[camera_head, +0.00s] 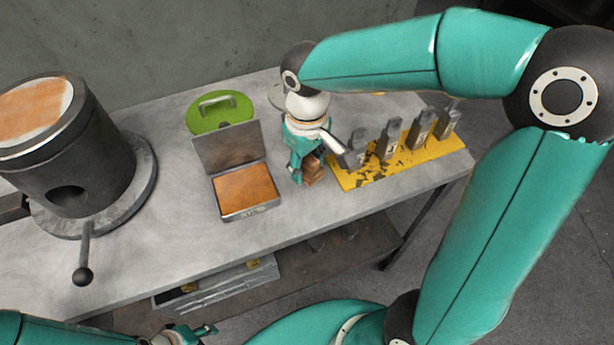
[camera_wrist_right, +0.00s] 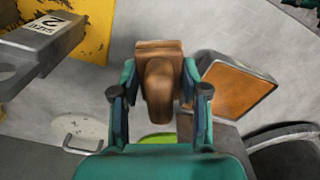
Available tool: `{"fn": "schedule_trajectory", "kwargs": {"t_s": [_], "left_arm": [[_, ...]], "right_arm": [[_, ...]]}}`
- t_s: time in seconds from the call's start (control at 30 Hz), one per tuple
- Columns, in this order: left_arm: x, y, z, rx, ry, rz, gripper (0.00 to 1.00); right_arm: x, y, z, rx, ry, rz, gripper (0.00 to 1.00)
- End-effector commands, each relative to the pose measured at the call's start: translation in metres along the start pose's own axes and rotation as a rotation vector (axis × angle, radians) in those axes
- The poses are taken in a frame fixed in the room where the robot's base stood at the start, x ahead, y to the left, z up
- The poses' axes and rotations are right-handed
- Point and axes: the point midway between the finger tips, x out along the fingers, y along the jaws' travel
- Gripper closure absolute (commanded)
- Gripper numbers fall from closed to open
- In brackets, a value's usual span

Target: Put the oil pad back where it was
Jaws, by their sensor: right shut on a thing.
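My right gripper (camera_head: 304,165) is shut on a brown block with a rounded grip, which looks like the oil pad (camera_head: 314,172). In the right wrist view the fingers (camera_wrist_right: 160,98) clasp the grip of the pad (camera_wrist_right: 158,48) from both sides. The pad is over the table, between the open tin and the yellow board; I cannot tell whether it touches the tabletop. The open tin (camera_head: 276,204) has an orange-brown filling and its lid (camera_head: 228,147) stands up behind; it also shows in the right wrist view (camera_wrist_right: 268,88). My left gripper (camera_head: 188,335) is at the bottom edge, its opening unclear.
A yellow board (camera_head: 347,181) with several grey numbered blocks (camera_head: 388,142) lies right of the pad. A green round lid with a handle (camera_head: 221,110) is behind the tin. A large dark cylinder (camera_head: 78,150) stands at left. The table front (camera_head: 180,240) is clear.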

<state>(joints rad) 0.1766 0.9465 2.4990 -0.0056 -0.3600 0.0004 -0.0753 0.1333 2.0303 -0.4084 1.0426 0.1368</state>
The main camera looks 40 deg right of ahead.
Motion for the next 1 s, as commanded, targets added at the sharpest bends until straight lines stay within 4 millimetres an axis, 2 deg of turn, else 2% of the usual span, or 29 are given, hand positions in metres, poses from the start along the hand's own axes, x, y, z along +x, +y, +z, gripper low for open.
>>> {"fn": "schedule_trajectory", "kwargs": {"t_s": [0.13, 0.4, 0.8, 0.83, 0.93, 1.0], "left_arm": [[0.001, 0.0, 0.0, 0.0, 0.0, 0.0, 0.6], [0.003, -0.001, 0.0, 0.0, 0.0, 0.0, 0.6], [0.007, -0.003, 0.0, 0.0, 0.0, 0.0, 0.6], [0.006, -0.002, 0.0, 0.0, 0.0, 0.0, 0.6], [0.005, -0.002, 0.0, 0.0, 0.0, 0.0, 0.6], [0.005, -0.002, 0.0, 0.0, 0.0, 0.0, 0.6]], "right_arm": [[0.01, 0.0, 0.0, 0.0, -0.001, 0.0, 0.87], [0.044, -0.001, 0.0, 0.0, -0.001, -0.001, 0.87], [0.05, -0.001, -0.001, -0.001, 0.002, -0.001, 0.87], [0.049, -0.001, -0.001, -0.001, 0.002, -0.001, 0.5], [0.048, -0.001, -0.001, -0.001, 0.001, -0.001, 0.33], [0.048, -0.001, -0.001, -0.001, 0.001, -0.001, 0.3]]}}
